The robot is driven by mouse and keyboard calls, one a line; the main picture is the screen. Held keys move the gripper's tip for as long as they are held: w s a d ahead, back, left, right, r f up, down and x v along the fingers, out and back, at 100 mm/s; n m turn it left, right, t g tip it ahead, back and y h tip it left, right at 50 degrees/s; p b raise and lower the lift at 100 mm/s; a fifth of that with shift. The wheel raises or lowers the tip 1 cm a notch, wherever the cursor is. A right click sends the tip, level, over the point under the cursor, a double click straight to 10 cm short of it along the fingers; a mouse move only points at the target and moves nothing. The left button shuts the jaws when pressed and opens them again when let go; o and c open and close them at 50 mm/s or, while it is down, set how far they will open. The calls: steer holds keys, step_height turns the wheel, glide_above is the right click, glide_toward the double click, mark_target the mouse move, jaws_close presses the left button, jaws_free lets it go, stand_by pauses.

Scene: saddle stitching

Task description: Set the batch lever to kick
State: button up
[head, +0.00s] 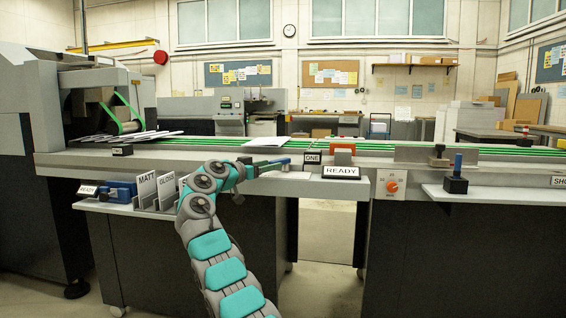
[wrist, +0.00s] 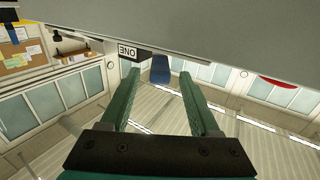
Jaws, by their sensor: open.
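A small sign reading ONE (head: 312,158) is on the front edge of the machine; it shows upside down in the wrist view (wrist: 127,53). Beside it is a blue handle (wrist: 160,68), which appears to be the batch lever. It also shows in the head view (head: 284,161), just left of the sign. My gripper (wrist: 161,76) is open, with its green fingers on either side of the handle in the wrist picture. I cannot tell whether they touch it. In the head view my gripper (head: 264,164) is close to the handle, and its fingertips are hard to make out.
MATT (head: 146,187) and GLOSS (head: 166,186) dividers stand left of my arm.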

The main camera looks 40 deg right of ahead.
mark_target(282, 159)
steer(key=d+p, duration=0.1)
steer(key=d, duration=0.2)
steer(key=w+d+p, duration=0.1)
steer(key=d+p, duration=0.1)
steer(key=d, duration=0.1)
steer(key=shift+w+r, duration=0.1)
steer(key=shift+r, duration=0.1)
steer(key=shift+d+f, duration=0.2)
steer(key=shift+d, duration=0.25)
jaws_close()
stand_by(0.9)
